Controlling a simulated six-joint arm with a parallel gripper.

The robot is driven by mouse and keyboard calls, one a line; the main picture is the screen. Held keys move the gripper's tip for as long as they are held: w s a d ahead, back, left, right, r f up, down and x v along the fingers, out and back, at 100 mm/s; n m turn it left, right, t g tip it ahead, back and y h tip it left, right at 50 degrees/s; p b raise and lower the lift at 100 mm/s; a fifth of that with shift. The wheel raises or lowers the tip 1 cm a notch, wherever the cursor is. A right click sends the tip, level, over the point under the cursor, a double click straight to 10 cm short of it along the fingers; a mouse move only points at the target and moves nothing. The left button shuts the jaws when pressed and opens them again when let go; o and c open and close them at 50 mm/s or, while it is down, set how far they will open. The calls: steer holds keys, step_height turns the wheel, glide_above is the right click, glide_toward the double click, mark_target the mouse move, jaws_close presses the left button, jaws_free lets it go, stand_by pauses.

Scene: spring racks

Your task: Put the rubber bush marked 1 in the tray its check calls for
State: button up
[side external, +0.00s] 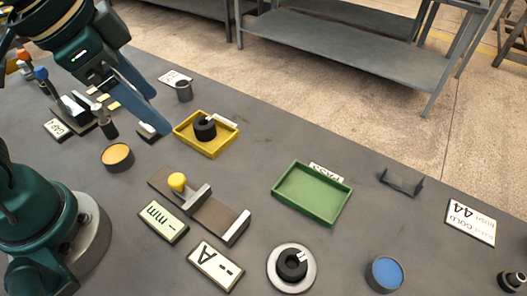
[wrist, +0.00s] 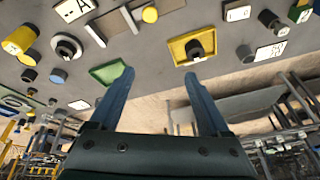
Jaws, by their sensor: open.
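A black rubber bush (side external: 204,128) with a pale tag sits in the yellow tray (side external: 231,139); the wrist view also shows this bush (wrist: 194,49). A second black bush (side external: 291,264) with a white tag sits on a round pale plate (side external: 275,279) at the front. I cannot read the number on either tag. The green tray (side external: 312,194), with a PASS card behind it, is empty. My gripper (side external: 160,124) is open and empty, raised near the yellow tray. Its spread blue fingers (wrist: 158,78) show in the wrist view with nothing between them.
A fixture with a yellow knob (side external: 177,182) stands mid-table, beside blank "mm" (side external: 163,222) and "A" (side external: 215,265) displays. Bare table surrounds the green tray.

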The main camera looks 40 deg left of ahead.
steer(key=s+a+n, duration=0.1)
steer(key=s+a+f+n, duration=0.1)
steer(key=n, duration=0.1)
steer(key=s+a+n+t+y, duration=0.1)
steer(key=shift+a+f, duration=0.3)
steer(key=shift+a, duration=0.05)
steer(key=shift+o, duration=0.5)
steer(key=shift+s+a+f+n, duration=0.2)
steer(key=shift+n, duration=0.4)
